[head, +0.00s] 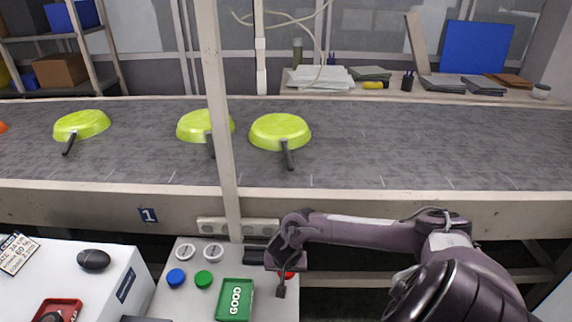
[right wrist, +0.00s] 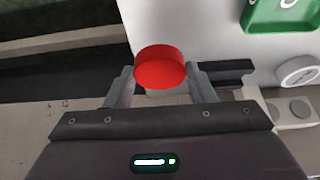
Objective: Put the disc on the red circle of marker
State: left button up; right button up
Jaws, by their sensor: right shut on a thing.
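My right gripper (head: 283,280) is shut on a red disc (right wrist: 160,68), held between the two fingertips in the right wrist view (right wrist: 160,82). In the head view the red disc (head: 290,275) is mostly hidden behind the gripper, over the right edge of the light table (head: 170,312). I cannot make out a red circle drawn in marker in either view. My left gripper is not in view.
A blue disc (head: 176,278), a green disc (head: 204,279), two white round pieces (head: 185,252) and a green GOOD tray (head: 235,286) are on the table. A post (head: 222,150) stands in front of the conveyor (head: 400,140), which carries several green pans (head: 280,132).

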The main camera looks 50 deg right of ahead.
jog(key=shift+f+b, duration=0.6)
jog(key=shift+f, duration=1.45)
jog(key=shift+f, duration=0.1)
jog(key=o, duration=1)
jog(key=shift+o, duration=0.2)
